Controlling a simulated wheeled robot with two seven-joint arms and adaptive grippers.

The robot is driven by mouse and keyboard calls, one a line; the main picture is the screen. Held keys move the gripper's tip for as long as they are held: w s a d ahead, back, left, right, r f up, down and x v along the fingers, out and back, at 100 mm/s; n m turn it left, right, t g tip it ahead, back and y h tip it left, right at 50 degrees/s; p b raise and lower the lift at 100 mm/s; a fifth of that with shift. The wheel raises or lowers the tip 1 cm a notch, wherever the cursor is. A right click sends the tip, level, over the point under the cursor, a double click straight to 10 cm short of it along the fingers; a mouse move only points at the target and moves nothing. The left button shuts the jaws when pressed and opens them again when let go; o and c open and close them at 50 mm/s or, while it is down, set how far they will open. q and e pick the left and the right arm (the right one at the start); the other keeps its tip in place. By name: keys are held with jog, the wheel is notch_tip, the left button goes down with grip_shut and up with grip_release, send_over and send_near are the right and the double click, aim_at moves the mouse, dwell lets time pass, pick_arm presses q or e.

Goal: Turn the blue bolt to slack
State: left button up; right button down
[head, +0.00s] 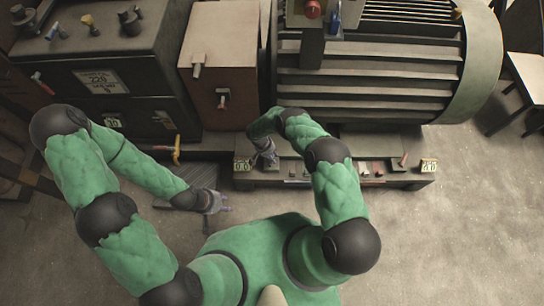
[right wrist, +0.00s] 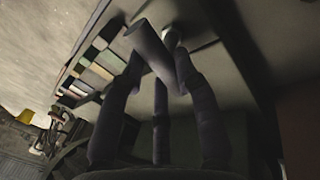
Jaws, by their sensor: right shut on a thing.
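A small blue part (head: 335,18) stands up at the top of the head view, beside a red knob (head: 313,8). Whether it is the blue bolt I cannot tell. My right gripper (head: 268,154) is low at the front of the big ribbed machine, apart from that part. In the right wrist view its fingers are shut on a dark grey cylindrical piece (right wrist: 148,40); its colour is hard to judge in the shade. My left gripper (head: 220,203) hangs over the floor at the lower left, touching nothing visible; its finger opening is too small to tell.
The ribbed machine (head: 375,70) fills the upper right. A low ledge (head: 335,182) with small coloured parts and yellow-white number tags runs below it. A brown box (head: 222,60) and dark cabinet (head: 100,75) stand to the left. Floor (head: 430,250) at lower right is clear.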

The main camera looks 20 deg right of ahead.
jog(key=n+t, duration=0.1)
jog(key=n, duration=0.3)
jog(key=shift+a+n, duration=0.15)
jog(key=shift+n, duration=0.15)
jog(key=n+t, duration=0.2)
jog(key=n, duration=0.3)
jog(key=shift+a+n, duration=0.1)
jog(key=shift+n, duration=0.2)
jog(key=n+t, duration=0.1)
jog(key=n, duration=0.3)
jog(key=shift+s+a+y, duration=0.1)
jog(key=shift+y, duration=0.3)
jog(key=n+t+y, duration=0.1)
jog(key=n, duration=0.4)
jog(key=shift+s+n, duration=0.15)
jog(key=shift+n, duration=0.25)
jog(key=shift+f, duration=0.1)
jog(key=c, duration=0.9)
grip_release()
jog(key=shift+r, duration=0.2)
